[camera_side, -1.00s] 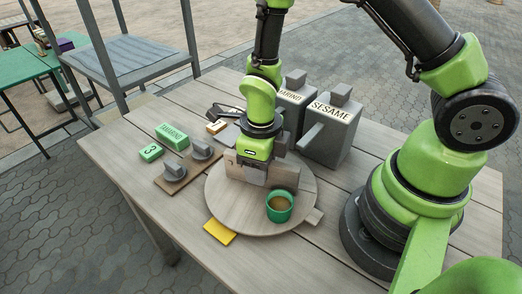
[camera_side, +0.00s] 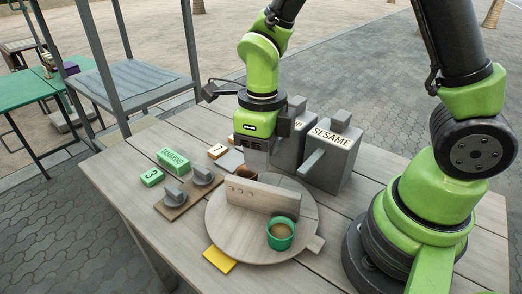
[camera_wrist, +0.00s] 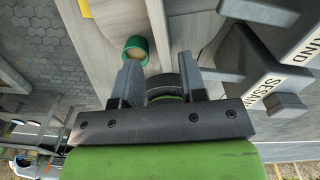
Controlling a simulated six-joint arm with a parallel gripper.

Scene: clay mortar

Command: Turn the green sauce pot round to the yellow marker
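The green sauce pot (camera_side: 281,233), with brown sauce in it, stands upright on the front right of the round wooden turntable (camera_side: 226,234). A wooden divider (camera_side: 262,196) stands across the turntable behind the pot. The yellow marker (camera_side: 219,259) lies on the table at the turntable's front left edge, left of the pot. My gripper (camera_side: 258,172) is above the back of the turntable, behind the divider and apart from the pot. In the wrist view my gripper's fingers (camera_wrist: 161,70) are spread with a gap, and the pot (camera_wrist: 136,50) shows beyond the left finger.
Grey dispensers, one labelled SESAME (camera_side: 330,158), stand close behind my gripper. A small wooden tab (camera_side: 316,244) sticks out at the turntable's right edge. A board with grey knobs (camera_side: 190,187) and green labels (camera_side: 173,160) lie to the left. The table's front left is clear.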

